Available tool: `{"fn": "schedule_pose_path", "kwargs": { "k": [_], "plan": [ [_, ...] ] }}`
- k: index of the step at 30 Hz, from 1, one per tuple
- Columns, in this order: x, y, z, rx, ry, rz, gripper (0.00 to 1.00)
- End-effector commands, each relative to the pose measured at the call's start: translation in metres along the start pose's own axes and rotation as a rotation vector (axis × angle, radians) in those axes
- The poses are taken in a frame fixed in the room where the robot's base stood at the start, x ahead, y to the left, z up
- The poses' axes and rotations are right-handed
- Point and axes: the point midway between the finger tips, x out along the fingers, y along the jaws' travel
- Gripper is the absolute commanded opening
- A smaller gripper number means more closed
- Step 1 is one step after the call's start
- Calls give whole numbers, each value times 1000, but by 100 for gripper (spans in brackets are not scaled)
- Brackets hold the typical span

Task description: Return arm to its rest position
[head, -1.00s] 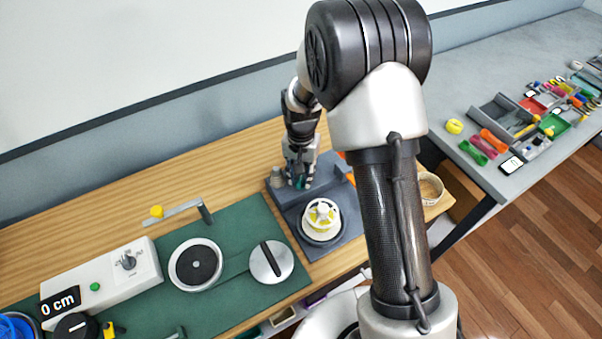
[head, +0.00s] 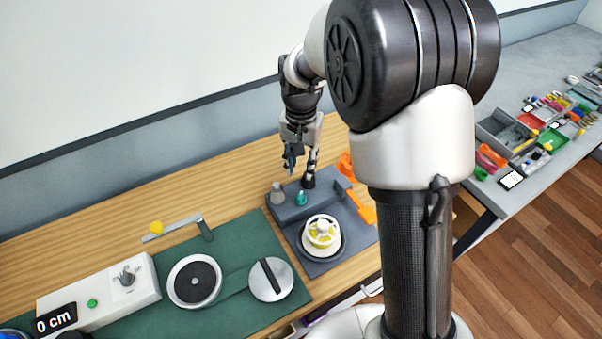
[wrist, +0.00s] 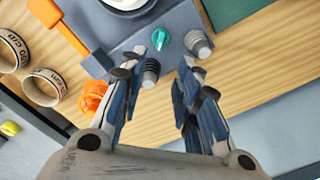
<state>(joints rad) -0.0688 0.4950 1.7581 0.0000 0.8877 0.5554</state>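My gripper (head: 299,165) hangs above the back edge of the grey fixture (head: 325,263) in the head view. In the wrist view my gripper (wrist: 156,98) shows its two blue-lined fingers spread apart with nothing held between them. A teal knob (head: 301,198) stands on the fixture below the gripper, also seen in the wrist view (wrist: 160,39), beyond the fingertips. A grey post (head: 277,193) and a dark ribbed post (wrist: 150,72) stand near the knob. A white and yellow spool (head: 322,232) sits on the fixture's round seat.
A green mat (head: 236,245) with round discs and a white control box (head: 100,293) reading 0 cm lies left. An orange-handled tool (head: 362,207) lies at the fixture's right side. A wall rises behind the bench. A grey table (head: 555,75) with trays stands right.

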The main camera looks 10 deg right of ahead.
Motion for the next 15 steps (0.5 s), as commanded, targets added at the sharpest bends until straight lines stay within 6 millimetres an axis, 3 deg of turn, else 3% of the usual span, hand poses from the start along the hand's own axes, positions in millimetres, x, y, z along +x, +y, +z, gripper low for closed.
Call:
{"fn": "schedule_pose_path", "kwargs": {
  "k": [15],
  "plan": [
    [-6, 0, 0, 0, 0, 0, 30]
  ]
}}
